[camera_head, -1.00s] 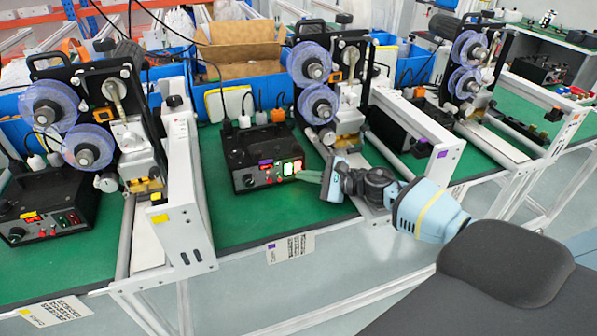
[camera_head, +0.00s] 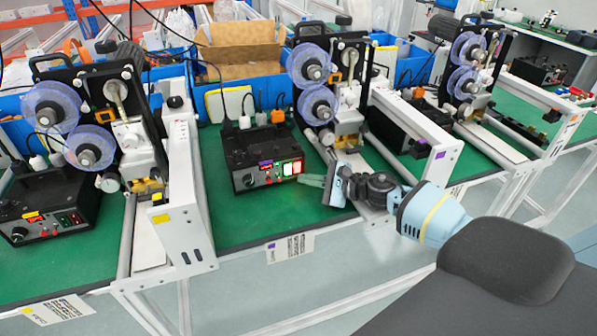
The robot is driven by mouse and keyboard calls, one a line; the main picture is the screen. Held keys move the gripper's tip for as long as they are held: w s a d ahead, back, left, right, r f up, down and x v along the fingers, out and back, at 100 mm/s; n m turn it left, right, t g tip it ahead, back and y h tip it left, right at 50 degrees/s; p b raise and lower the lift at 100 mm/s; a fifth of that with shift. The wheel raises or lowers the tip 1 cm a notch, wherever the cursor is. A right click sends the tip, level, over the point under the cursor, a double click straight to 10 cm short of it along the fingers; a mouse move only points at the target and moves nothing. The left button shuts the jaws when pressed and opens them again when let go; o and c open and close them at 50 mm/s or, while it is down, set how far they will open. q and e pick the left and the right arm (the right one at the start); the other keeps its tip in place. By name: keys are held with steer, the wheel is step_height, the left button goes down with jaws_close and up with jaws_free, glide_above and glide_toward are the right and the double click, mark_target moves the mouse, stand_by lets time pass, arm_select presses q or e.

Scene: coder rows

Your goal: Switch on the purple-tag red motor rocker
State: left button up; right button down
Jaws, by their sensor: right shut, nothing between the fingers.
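The black control box (camera_head: 262,158) with the purple tag (camera_head: 265,163) stands on the green bench mat in the middle. Two rockers sit side by side at the right end of its front face. The left rocker (camera_head: 287,169) and the right rocker, the red motor one (camera_head: 297,167), both look bright, with a pale and reddish glow. Their exact tilt is too small to tell. My right gripper (camera_head: 308,180) is shut and empty. Its tips are just right of and below the rockers, seemingly apart from the box. My left gripper is not in view.
A yellow-tag box (camera_head: 45,205) stands at the left, and another dark box (camera_head: 400,125) at the right. White frame rails (camera_head: 190,190) and purple-reel machines (camera_head: 312,65) flank the middle box. The green mat (camera_head: 250,220) in front is clear.

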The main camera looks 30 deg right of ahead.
steer(key=shift+s+a+r+p, duration=0.15)
steer(key=shift+s+r+p, duration=0.05)
steer(key=shift+s, duration=0.35)
steer(key=shift+s+a+r+p, duration=0.1)
steer(key=shift+s+r+p, duration=0.1)
steer(key=shift+s, duration=0.35)
steer(key=shift+s+a+p, duration=0.15)
steer(key=shift+s+p, duration=0.05)
steer(key=shift+s, duration=0.4)
steer(key=shift+s+a+p, duration=0.15)
steer(key=shift+s, duration=0.4)
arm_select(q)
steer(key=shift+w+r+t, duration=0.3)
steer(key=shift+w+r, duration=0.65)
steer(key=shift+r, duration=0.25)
